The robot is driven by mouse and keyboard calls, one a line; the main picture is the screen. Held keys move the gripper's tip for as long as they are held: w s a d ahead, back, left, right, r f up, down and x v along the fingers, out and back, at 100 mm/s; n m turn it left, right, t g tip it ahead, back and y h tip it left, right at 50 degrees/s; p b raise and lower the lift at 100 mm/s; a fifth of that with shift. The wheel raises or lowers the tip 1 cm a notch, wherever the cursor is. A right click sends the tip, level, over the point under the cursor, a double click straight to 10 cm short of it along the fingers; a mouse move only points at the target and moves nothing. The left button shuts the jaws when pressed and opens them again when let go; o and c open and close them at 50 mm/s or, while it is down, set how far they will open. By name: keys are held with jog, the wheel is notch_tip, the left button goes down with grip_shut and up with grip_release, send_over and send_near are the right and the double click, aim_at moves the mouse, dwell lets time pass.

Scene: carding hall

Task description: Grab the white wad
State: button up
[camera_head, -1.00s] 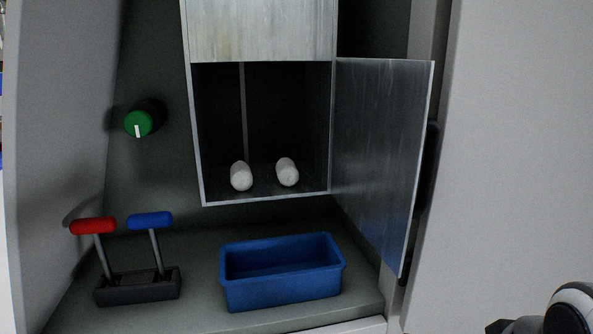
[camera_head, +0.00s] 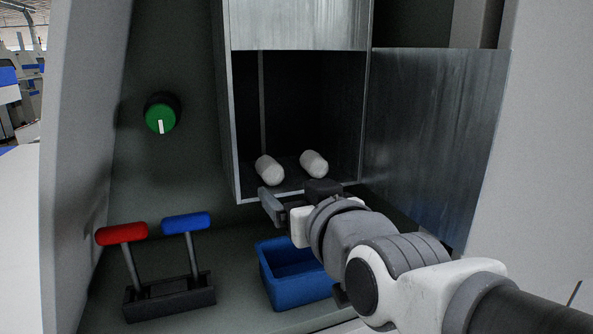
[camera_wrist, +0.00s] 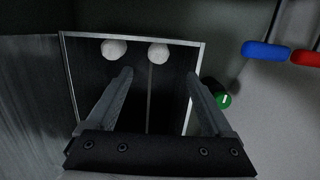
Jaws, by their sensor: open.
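Two white wads lie side by side on the floor of an open metal box (camera_head: 298,193), near its front edge. The left wad (camera_head: 269,170) and the right wad (camera_head: 314,163) are short rounded cylinders. In the wrist view the two wads (camera_wrist: 115,50) and (camera_wrist: 158,53) show near the box's rim, beyond my fingertips. My gripper (camera_head: 296,200) is open and empty at the front lower edge of the box, just in front of the wads. In the wrist view its two fingers (camera_wrist: 161,78) stand wide apart with nothing between them.
The box's metal door (camera_head: 435,140) stands open on the right. A blue bin (camera_head: 283,290) sits below, partly hidden by my arm. A red lever (camera_head: 121,234) and a blue lever (camera_head: 187,223) stand at the lower left. A green knob (camera_head: 160,116) is on the back panel.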

aim_at(275, 176)
jog(key=x, duration=1.1)
jog(key=shift+w+p, duration=0.3)
jog(key=shift+p, duration=0.05)
jog(key=shift+r+p+x, duration=0.15)
jog(key=shift+p+x, duration=0.1)
jog(key=shift+x, duration=1.15)
jog(key=shift+r+p+x, duration=0.15)
jog(key=shift+p+x, duration=0.1)
jog(key=shift+x, duration=1.2)
grip_shut()
